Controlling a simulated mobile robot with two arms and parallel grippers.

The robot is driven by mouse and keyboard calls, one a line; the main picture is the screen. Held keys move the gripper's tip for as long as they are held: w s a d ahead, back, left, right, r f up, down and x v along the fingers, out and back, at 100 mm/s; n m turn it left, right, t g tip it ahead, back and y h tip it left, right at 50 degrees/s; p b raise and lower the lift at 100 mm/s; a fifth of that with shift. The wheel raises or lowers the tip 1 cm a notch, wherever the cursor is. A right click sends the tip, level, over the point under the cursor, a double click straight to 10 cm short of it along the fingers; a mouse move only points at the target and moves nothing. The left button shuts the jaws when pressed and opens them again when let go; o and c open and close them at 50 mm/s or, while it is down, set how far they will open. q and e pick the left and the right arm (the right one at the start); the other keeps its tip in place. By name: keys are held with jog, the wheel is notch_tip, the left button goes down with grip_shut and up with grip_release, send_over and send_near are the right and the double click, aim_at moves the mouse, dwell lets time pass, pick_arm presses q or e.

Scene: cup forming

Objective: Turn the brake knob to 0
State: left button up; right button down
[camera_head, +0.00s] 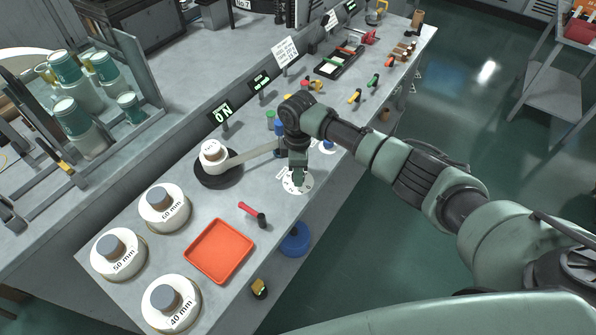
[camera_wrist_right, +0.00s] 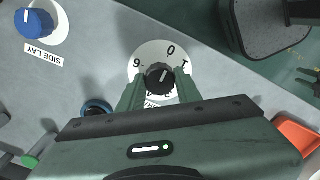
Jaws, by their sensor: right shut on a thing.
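The brake knob (camera_wrist_right: 157,79) is a black round knob on a white numbered dial (camera_wrist_right: 145,52) in the right wrist view. The figures 0 and 1 show beyond the knob, at its upper right. The white mark on the knob points up and slightly right, near the 0; I cannot tell if it lines up exactly. My right gripper (camera_head: 298,177) points down at the white dial (camera_head: 305,186) in the head view. Its two fingers are shut on the knob, one on each side. They hide the lower part of the dial. My left gripper is out of view.
A blue knob (camera_wrist_right: 33,23) labelled SIDE LAY is at the upper left of the wrist view. In the head view, an orange tray (camera_head: 219,250), a red-handled tool (camera_head: 250,213) and white weights (camera_head: 164,208) stand left of the gripper. The bench edge is close on the right.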

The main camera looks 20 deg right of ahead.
jog(key=shift+w+r, duration=0.1)
jog(key=shift+r, duration=0.05)
jog(key=c, duration=1)
grip_release()
jog(key=shift+o, duration=0.2)
notch_tip(320, 180, up, 8)
jog(key=shift+f+b, duration=0.15)
jog(key=shift+b, duration=0.6)
